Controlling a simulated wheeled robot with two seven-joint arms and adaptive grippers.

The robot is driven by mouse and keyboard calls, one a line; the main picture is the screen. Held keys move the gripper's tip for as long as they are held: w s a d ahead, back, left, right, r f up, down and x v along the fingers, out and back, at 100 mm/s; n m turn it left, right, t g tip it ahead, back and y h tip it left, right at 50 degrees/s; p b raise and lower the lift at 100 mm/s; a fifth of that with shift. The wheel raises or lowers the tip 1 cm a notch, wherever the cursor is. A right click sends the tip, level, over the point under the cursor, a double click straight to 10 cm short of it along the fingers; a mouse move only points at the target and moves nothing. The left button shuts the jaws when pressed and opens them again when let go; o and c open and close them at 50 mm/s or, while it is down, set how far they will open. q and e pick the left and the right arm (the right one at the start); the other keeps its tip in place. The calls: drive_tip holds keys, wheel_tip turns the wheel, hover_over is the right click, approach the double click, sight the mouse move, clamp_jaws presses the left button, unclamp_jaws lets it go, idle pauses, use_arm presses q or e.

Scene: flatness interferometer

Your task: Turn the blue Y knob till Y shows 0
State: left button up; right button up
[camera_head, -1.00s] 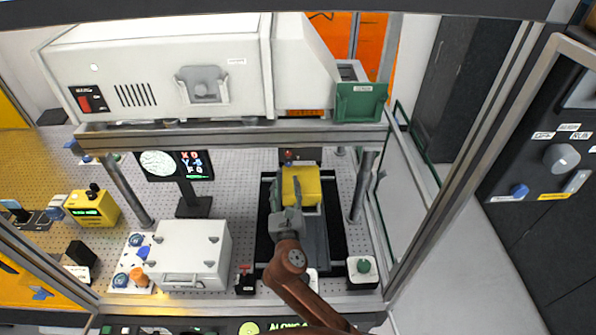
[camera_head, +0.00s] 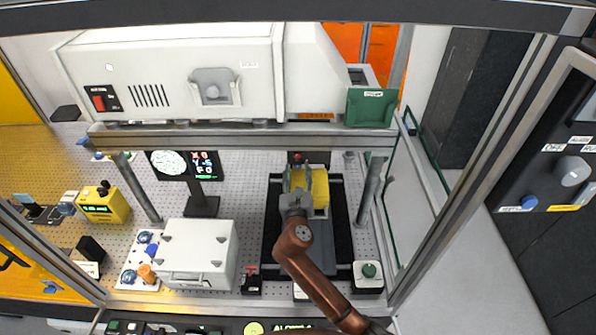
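A white knob panel (camera_head: 128,262) at the left front of the perforated table carries blue knobs, one at the back (camera_head: 145,237) and one at the front (camera_head: 129,277), and an orange knob (camera_head: 147,273). Their labels are too small to read, so I cannot tell which is Y. The dark monitor (camera_head: 205,166) shows a round pattern and X, Y and F lines; X reads 0, the Y value is unclear. My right gripper (camera_head: 299,178) has its fingers apart at a yellow block (camera_head: 322,188), well right of the panel; nothing is visibly gripped. My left gripper is not in view.
A white box with a handle (camera_head: 200,250) stands just right of the knob panel. A metal crossbar (camera_head: 240,137) and posts frame the table. A green button box (camera_head: 369,273) is at the front right. A yellow device (camera_head: 104,208) stands at the left.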

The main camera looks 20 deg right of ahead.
clamp_jaws()
drive_tip(key=shift+m, duration=0.3)
drive_tip(key=m+p, duration=0.1)
drive_tip(key=m, duration=0.8)
idle(0.5)
idle(0.3)
drive_tip(key=shift+o, duration=0.3)
unclamp_jaws()
drive_tip(key=shift+v, duration=4)
